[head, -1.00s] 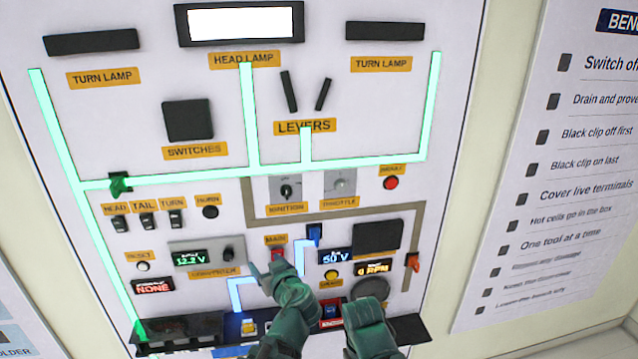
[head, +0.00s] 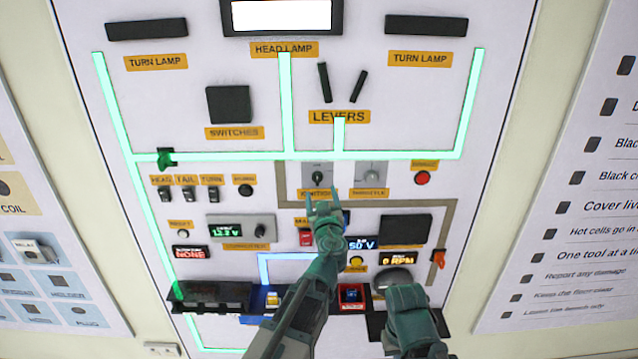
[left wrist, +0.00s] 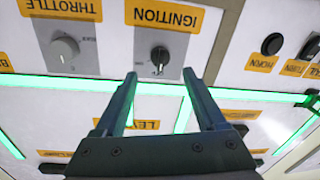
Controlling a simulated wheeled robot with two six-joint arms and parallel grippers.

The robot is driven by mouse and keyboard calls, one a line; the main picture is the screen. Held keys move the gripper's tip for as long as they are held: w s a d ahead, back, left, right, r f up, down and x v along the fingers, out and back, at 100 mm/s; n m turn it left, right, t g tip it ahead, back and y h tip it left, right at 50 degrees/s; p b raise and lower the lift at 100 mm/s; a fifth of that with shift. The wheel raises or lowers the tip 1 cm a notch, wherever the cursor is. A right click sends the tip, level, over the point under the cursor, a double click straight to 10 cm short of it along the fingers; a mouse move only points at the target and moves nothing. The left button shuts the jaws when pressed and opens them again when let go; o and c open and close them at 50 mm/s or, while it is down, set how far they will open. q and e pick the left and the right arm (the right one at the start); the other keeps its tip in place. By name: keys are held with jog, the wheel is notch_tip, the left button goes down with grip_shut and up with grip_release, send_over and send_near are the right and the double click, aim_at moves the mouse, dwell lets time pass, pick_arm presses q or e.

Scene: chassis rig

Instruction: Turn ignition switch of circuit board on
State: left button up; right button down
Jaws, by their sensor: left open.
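The ignition switch (head: 317,177) is a small black knob on a grey plate, above its orange IGNITION label (head: 317,194), on the white circuit board (head: 390,105). In the left wrist view the knob (left wrist: 160,56) appears upside down, between and beyond the two fingertips. My left gripper (head: 323,199) is open and empty, its fingertips just below the knob in the head view; I cannot tell whether they touch the board. My right gripper (head: 405,300) is at the lower right, away from the switch, and its fingers cannot be made out.
The throttle knob (head: 371,178) is just right of the ignition. A red button (head: 423,178) is farther right. Toggle switches (head: 188,194) are to the left. The red main switch (head: 306,237) is beside my left gripper. Glowing green strips (head: 225,156) run above.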

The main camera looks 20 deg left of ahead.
aim_at(318, 181)
pick_arm(q)
jog(key=x, duration=0.7)
grip_shut()
dwell(0.3)
